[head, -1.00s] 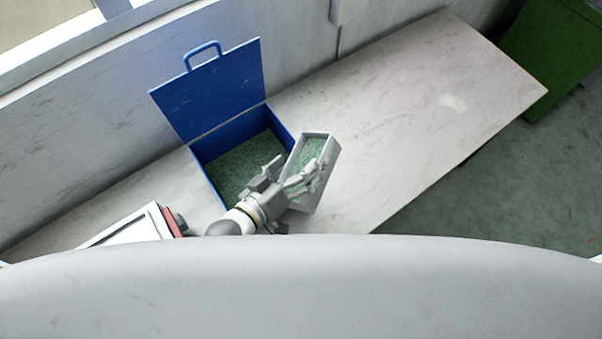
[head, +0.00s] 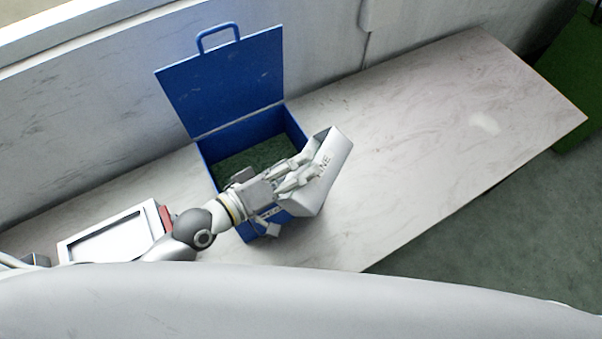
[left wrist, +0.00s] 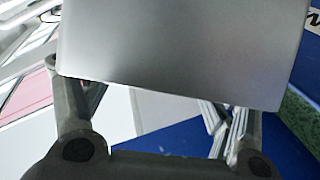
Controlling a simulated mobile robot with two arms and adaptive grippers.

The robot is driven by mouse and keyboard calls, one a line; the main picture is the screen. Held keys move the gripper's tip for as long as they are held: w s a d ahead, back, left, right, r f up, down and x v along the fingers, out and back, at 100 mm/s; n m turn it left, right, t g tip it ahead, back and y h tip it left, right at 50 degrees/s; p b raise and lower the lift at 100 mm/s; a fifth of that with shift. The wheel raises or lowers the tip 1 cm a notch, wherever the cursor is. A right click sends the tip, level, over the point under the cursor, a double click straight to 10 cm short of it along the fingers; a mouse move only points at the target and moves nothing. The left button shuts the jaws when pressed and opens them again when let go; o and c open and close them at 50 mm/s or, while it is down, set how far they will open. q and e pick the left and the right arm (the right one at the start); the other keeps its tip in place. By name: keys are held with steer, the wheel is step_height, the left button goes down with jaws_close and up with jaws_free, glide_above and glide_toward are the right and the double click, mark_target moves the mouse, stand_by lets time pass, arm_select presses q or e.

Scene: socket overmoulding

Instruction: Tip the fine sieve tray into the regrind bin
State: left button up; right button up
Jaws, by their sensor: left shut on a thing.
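The pale grey sieve tray (head: 333,170) is strongly tilted over the near right edge of the blue bin (head: 296,127). Its outer wall with lettering, of which "INE" shows, faces the head camera. Little of its inside shows, and I see no green granules in it. The bin's lid (head: 225,80) stands open, and green granules (head: 250,160) lie inside. My left gripper (head: 303,174) is shut on the tray. In the left wrist view, a grey tray face (left wrist: 180,50) fills the upper middle, with bin blue below. My right gripper is not in view.
A white framed device (head: 110,238) with a red part stands on the bench left of the bin. The pale bench (head: 450,130) is clear to the right. A wall runs behind. A green container (head: 575,95) stands past the bench's right end.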

arm_select(q)
steer(key=w+a+n+h+b, duration=0.2)
steer(key=a+b, duration=0.5)
steer(key=b, duration=0.5)
steer(key=shift+w+r+n, duration=0.15)
steer(key=shift+w+n, duration=0.45)
steer(key=shift+w, duration=0.2)
stand_by(0.6)
